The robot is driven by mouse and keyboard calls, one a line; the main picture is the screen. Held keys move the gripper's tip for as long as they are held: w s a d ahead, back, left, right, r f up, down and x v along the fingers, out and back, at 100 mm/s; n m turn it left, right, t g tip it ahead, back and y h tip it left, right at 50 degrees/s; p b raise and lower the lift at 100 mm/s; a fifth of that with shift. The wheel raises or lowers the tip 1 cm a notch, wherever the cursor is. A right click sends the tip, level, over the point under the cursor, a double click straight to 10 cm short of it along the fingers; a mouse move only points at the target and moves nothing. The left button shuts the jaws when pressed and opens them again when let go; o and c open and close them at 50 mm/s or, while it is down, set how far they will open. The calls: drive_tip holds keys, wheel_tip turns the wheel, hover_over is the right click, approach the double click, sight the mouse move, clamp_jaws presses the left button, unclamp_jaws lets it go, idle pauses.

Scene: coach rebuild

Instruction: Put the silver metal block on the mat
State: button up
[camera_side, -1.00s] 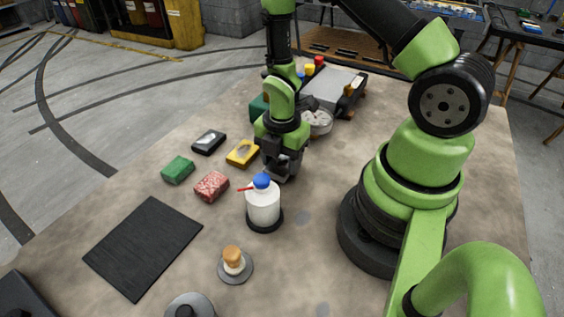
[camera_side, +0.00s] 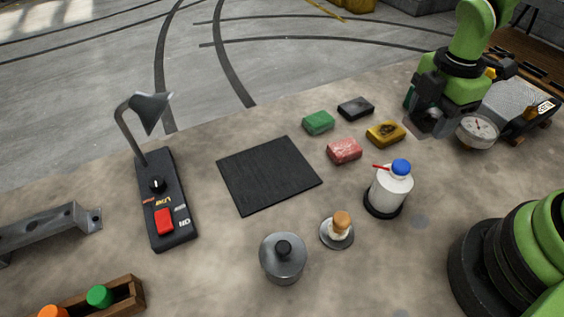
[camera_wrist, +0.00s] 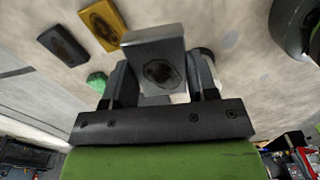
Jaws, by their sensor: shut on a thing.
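My gripper (camera_side: 427,110) is at the right back of the side view, just beyond the yellow block. It is shut on the silver metal block (camera_wrist: 158,55), a plain grey block with a dark round mark on the face toward the wrist camera. In the side view the block (camera_side: 425,127) shows below the fingers; its gap to the table is hard to judge. The mat (camera_side: 268,175) is a flat black ribbed square in the middle of the table, to the left of my gripper. Its surface is bare.
Yellow (camera_side: 386,134), red (camera_side: 344,151), green (camera_side: 318,122) and black (camera_side: 356,108) blocks lie between my gripper and the mat. A white bottle (camera_side: 391,188) with a blue cap stands in front. A gauge (camera_side: 478,131) is close right; a lamp (camera_side: 158,190) stands left of the mat.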

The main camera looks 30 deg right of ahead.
drive_tip(key=w+a+m, duration=0.7)
drive_tip(key=a+m, duration=0.1)
drive_tip(key=a, duration=0.2)
drive_tip(key=m, duration=0.8)
hover_over(289, 177)
drive_tip(key=shift+m, duration=0.3)
wheel_tip(289, 177, down, 9)
drive_tip(key=shift+f, duration=0.15)
drive_tip(key=o, duration=1.1)
drive_tip(key=shift+f, duration=0.15)
drive_tip(key=shift+o, duration=0.2)
